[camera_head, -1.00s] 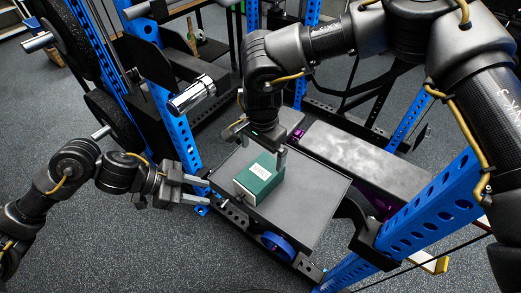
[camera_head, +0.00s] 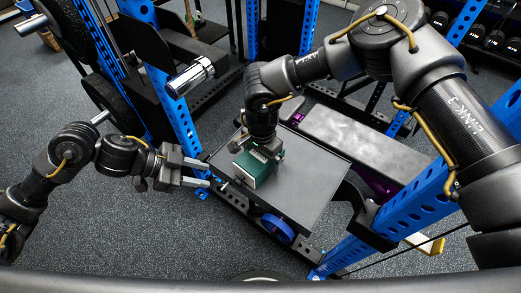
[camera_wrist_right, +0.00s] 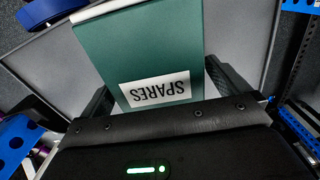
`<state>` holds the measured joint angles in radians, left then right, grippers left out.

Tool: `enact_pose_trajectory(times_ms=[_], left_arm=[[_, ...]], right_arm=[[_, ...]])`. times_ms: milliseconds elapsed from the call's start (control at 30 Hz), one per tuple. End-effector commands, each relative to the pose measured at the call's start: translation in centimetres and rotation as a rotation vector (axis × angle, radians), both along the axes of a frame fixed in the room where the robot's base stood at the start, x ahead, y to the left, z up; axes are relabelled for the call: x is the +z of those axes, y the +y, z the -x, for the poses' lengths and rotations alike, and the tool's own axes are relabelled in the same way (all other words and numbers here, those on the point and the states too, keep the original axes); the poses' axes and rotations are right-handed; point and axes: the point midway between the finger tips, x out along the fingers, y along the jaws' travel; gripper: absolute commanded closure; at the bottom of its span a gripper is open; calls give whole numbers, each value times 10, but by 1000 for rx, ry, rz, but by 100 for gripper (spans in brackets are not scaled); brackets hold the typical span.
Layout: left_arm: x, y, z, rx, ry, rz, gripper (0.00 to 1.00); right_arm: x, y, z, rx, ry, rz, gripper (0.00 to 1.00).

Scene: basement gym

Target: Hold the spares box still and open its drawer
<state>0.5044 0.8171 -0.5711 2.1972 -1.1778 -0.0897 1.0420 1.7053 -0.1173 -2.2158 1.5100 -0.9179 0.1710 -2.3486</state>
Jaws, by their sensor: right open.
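The spares box (camera_head: 262,172) is a green box standing on a dark flat platform (camera_head: 310,188). In the right wrist view its green top (camera_wrist_right: 150,50) carries a white label reading SPARES, upside down. My right gripper (camera_head: 258,152) is over the box from above. In the right wrist view its open fingers (camera_wrist_right: 162,85) lie on either side of the box; I cannot tell whether they touch it. My left gripper (camera_head: 209,172) is open and empty at the platform's left edge, left of the box, its fingers pointing toward it. I cannot make out the drawer clearly.
Blue rack uprights (camera_head: 166,100) stand behind and at the right. A chrome bar end (camera_head: 190,77) juts out above my left gripper. A dark bench (camera_head: 365,150) lies behind the platform. The platform's right part is bare.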

Motion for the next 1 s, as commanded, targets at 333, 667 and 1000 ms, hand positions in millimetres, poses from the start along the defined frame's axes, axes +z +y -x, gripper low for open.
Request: enact_pose_trajectory(times_ms=[333, 667, 1000], left_arm=[[0, 0, 0, 0, 0, 0, 64], [0, 0, 0, 0, 0, 0, 64], [0, 0, 0, 0, 0, 0, 64]], right_arm=[[-1, 0, 0, 1, 0, 0, 9], [-1, 0, 0, 1, -1, -1, 52], [-1, 0, 0, 1, -1, -1, 52]])
